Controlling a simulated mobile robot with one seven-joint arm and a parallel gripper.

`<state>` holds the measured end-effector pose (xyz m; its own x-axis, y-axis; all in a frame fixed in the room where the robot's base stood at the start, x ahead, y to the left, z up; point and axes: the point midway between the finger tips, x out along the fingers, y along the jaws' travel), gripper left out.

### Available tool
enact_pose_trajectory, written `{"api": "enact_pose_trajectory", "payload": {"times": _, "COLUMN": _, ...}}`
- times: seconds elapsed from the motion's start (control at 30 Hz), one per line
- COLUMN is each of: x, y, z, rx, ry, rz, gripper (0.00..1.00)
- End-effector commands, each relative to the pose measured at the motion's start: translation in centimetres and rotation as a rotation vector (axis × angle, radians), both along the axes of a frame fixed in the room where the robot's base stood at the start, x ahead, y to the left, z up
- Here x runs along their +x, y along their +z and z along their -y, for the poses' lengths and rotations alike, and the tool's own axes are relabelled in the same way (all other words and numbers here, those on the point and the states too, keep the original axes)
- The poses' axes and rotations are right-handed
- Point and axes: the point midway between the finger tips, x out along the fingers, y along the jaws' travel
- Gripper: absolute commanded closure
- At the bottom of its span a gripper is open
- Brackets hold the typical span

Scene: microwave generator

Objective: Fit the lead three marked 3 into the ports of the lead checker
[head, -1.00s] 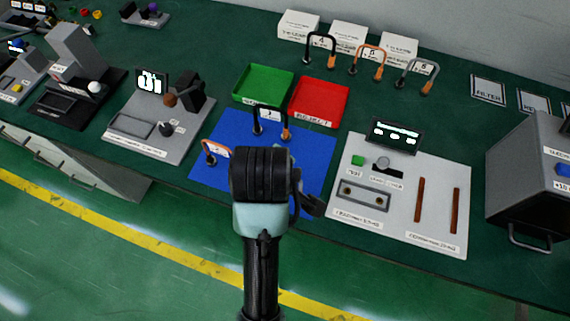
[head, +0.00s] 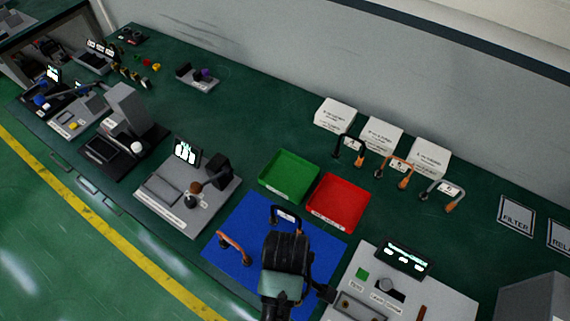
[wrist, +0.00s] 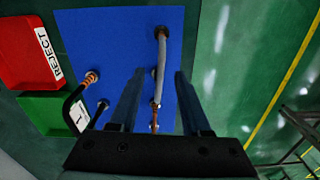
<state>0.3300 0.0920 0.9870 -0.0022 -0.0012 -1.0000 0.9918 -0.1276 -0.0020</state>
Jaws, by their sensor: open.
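My gripper (wrist: 157,74) is open above the blue mat, its two fingers apart on either side of a grey lead (wrist: 162,65) with orange-brown ends. The lead lies between them in the wrist view; I cannot tell contact, and its number does not show. In the head view my wrist hides it.
The blue mat (head: 235,220) lies under my gripper. A green tray (head: 290,177) and a red reject tray (head: 338,203) stand behind it. Several leads stand before white boxes (head: 382,134) at the back. A grey device (head: 185,205) stands to the left.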

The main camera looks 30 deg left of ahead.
Motion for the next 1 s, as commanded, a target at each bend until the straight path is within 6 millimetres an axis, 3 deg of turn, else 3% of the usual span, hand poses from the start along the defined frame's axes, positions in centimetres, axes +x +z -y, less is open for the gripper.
{"api": "enact_pose_trajectory", "payload": {"times": 0.27, "x": 0.0, "y": -2.0, "z": -0.1, "rx": 0.0, "ry": 0.0, "rz": -0.001, "gripper": 0.53}}
{"api": "enact_pose_trajectory", "payload": {"times": 0.6, "x": 0.0, "y": -6.1, "z": -0.2, "rx": 0.0, "ry": 0.0, "rz": -0.001, "gripper": 0.53}}
{"api": "enact_pose_trajectory", "payload": {"times": 0.93, "x": 0.0, "y": -6.8, "z": -0.2, "rx": 0.001, "ry": -0.001, "rz": 0.002, "gripper": 0.53}}
{"api": "enact_pose_trajectory", "payload": {"times": 1.0, "x": 0.0, "y": -6.7, "z": -0.2, "rx": 0.002, "ry": -0.001, "rz": 0.002, "gripper": 0.65}}
